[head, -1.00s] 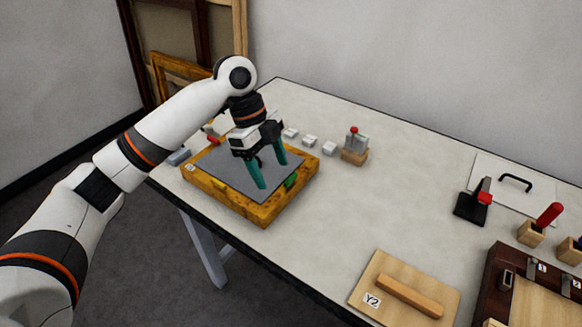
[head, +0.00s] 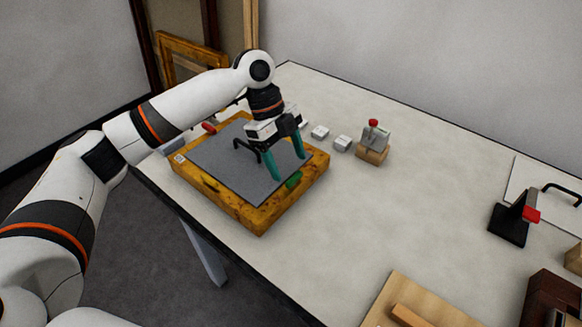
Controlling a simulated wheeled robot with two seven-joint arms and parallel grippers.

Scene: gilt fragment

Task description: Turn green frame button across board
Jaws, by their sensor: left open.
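A gilt frame (head: 262,218) lies flat on the left part of the table, with a grey board (head: 222,162) inside it. The green button (head: 293,180) sits on the frame's near right side, at the board's edge. A black handle (head: 246,149) stands on the board. My left gripper (head: 289,168) has teal fingers, spread open and pointing down, with nothing between them. Its fingertips are over the board's right part, just behind the green button. I cannot tell if they touch anything. My right gripper is out of view.
White blocks (head: 342,143) and a red-knobbed tool on a wooden base (head: 372,152) stand behind the frame. A black stand with a red part (head: 512,222) is at the right. A wooden board (head: 425,300) lies at the front. The table's middle is clear.

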